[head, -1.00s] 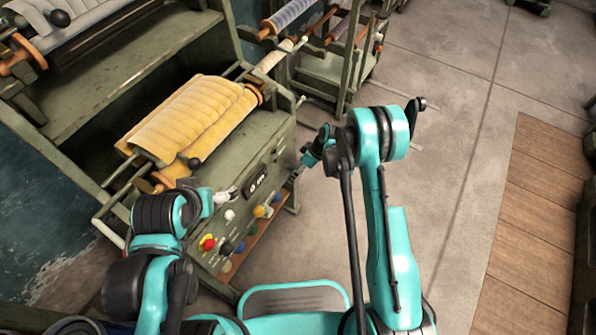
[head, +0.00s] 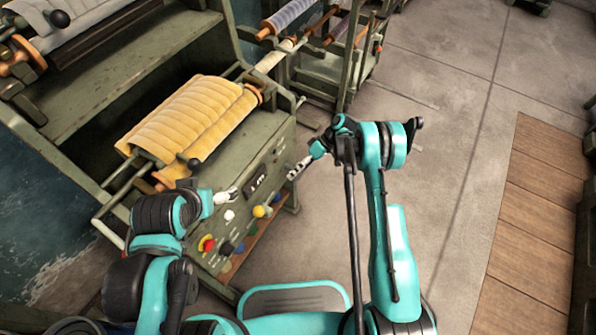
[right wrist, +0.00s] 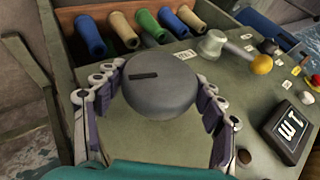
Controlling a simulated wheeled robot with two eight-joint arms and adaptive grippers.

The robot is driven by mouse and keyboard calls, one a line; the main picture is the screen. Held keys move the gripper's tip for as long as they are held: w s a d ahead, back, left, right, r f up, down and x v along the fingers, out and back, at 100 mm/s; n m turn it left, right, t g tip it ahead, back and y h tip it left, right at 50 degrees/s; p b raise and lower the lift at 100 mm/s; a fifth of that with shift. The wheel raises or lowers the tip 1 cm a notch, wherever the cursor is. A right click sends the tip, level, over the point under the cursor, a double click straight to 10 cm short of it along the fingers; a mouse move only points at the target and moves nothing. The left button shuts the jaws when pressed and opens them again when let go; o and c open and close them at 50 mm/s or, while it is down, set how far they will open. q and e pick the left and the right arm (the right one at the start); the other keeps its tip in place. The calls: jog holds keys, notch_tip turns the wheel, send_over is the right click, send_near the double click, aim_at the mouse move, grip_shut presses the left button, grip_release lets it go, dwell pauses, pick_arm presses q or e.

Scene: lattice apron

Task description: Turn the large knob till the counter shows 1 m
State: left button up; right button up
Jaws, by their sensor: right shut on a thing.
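The large knob (right wrist: 155,92) is a round grey disc with a dark slot mark, on the green machine panel. My right gripper (head: 298,169) is closed around its sides, with fingers on both sides in the right wrist view. In the head view the knob is hidden or too small to make out at the fingers. The counter (head: 257,184) is a black display with white characters and reads 1 m; it also shows upside down in the right wrist view (right wrist: 290,130). My left gripper (head: 227,196) is by the panel, left of the counter; its jaw opening is unclear.
A lever with a yellow ball (right wrist: 262,64) stands on the panel near the knob. Several coloured spools (right wrist: 147,24) lie in a tray beside the panel. A yellow quilted roll (head: 195,115) lies on top of the machine. Open floor (head: 440,130) lies to the right.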

jog(key=shift+f+g+y, duration=0.1)
jog(key=shift+g+y, duration=0.4)
jog(key=shift+y, duration=0.1)
jog(key=o, duration=1.2)
jog(key=shift+c, duration=0.2)
jog(key=v, duration=0.7)
jog(key=shift+w+d, duration=0.2)
jog(key=shift+d, duration=0.05)
